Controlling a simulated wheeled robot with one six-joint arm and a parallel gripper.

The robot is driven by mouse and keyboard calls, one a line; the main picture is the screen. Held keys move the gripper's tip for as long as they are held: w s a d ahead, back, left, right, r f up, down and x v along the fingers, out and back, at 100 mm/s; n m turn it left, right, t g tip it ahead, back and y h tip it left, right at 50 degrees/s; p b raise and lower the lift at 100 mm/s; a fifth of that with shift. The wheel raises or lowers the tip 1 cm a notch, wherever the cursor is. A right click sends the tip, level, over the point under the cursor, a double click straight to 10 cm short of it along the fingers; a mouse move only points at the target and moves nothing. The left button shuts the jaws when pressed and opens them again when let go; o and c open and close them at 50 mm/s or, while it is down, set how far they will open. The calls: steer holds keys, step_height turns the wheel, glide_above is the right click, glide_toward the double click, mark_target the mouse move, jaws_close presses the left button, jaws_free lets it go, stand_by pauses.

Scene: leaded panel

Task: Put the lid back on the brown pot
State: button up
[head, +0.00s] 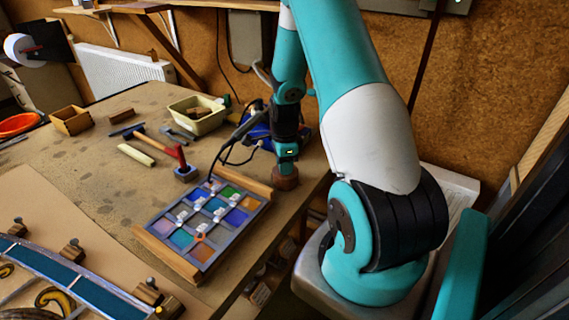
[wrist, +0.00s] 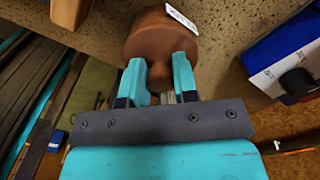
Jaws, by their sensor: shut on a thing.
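My gripper (head: 286,167) points down at the table's right edge, just over a small round brown pot (head: 285,182). In the wrist view, my gripper's teal fingers (wrist: 160,76) are closed on either side of the narrow brown knob of the lid (wrist: 163,88). Beyond the knob shows a wide, rounded brown body (wrist: 150,36) with a white tag on its far side. The lid and pot share the same brown, and I cannot tell whether the lid rests on the rim or sits slightly above it.
A blue box (wrist: 285,52) stands close by on the right in the wrist view. A tray of coloured glass (head: 205,222), a hammer (head: 163,146) and a cream bin (head: 198,115) lie to the left. The table (head: 95,165) drops off just right of the pot.

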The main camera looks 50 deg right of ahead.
steer(key=o, duration=1.5)
steer(key=shift+r+p, duration=2.8)
steer(key=shift+r, duration=0.75)
jaws_close()
